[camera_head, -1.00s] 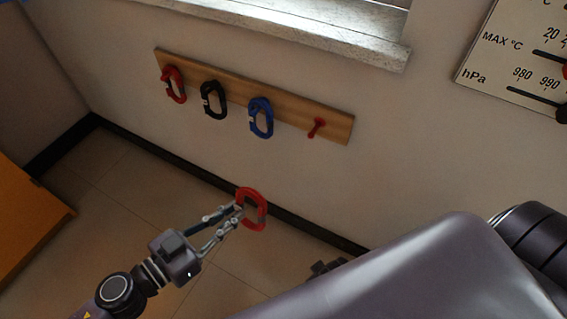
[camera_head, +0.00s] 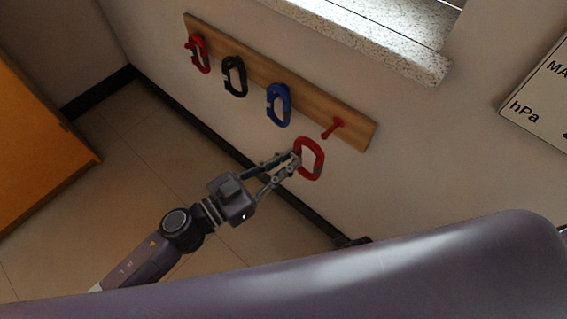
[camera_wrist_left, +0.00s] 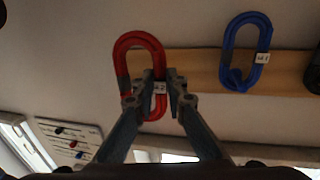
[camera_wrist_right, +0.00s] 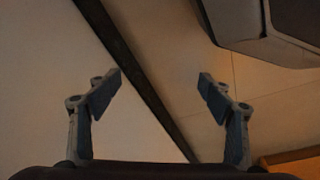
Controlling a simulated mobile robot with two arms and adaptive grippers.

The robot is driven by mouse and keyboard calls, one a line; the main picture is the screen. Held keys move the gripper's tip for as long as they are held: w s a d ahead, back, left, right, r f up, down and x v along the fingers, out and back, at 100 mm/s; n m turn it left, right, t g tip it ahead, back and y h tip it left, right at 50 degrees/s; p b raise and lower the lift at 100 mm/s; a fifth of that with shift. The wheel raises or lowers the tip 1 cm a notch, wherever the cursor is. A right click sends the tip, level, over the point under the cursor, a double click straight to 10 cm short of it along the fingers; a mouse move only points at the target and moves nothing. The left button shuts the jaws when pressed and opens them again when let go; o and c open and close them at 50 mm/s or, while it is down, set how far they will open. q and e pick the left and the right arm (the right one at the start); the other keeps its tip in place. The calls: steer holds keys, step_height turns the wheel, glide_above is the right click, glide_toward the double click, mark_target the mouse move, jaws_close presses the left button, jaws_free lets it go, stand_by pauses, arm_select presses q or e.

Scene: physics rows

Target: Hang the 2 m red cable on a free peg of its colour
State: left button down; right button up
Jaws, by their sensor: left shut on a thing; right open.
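My left gripper (camera_head: 292,158) is shut on a red coiled cable (camera_head: 313,160), which it holds in the air in front of the wall, below the free red peg (camera_head: 333,128). In the left wrist view the red cable (camera_wrist_left: 118,60) hangs between the fingers (camera_wrist_left: 155,95), with a small white tag by the fingertips; its number is hard to read. The free peg is not visible in that view. The red peg sits at the right end of a wooden rail (camera_head: 358,134). My right gripper (camera_wrist_right: 160,85) is open and empty in its wrist view.
Another red cable (camera_head: 202,56), a black cable (camera_head: 235,78) and a blue cable (camera_head: 281,108) hang on the rail. The blue one also shows in the left wrist view (camera_wrist_left: 228,50). A window sill (camera_head: 400,62) juts out above. An orange surface (camera_head: 40,150) stands at the left.

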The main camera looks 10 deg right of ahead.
mark_target(296, 154)
arm_select(q)
steer(key=shift+w+b+x, duration=0.3)
steer(key=shift+b+x, duration=0.05)
steer(key=shift+x, duration=1.2)
steer(key=shift+w+d+f, duration=0.15)
steer(key=shift+w+d, duration=0.3)
steer(key=shift+w, duration=0.05)
steer(key=shift+w+d+f+b, duration=0.35)
steer(key=shift+w+d, duration=0.25)
steer(key=shift+d, duration=0.25)
steer(key=shift+w+d+f+b, duration=0.3)
steer(key=shift+w+d, duration=0.35)
steer(key=shift+d, duration=0.15)
arm_select(e)
step_height(296, 154, up, 6)
steer(key=w, duration=0.2)
steer(key=shift+r, duration=0.2)
steer(key=shift+a, duration=0.1)
arm_select(q)
steer(key=c, duration=1.9)
jaws_free()
arm_select(e)
steer(key=shift+w+r, duration=0.15)
steer(key=shift+w, duration=0.05)
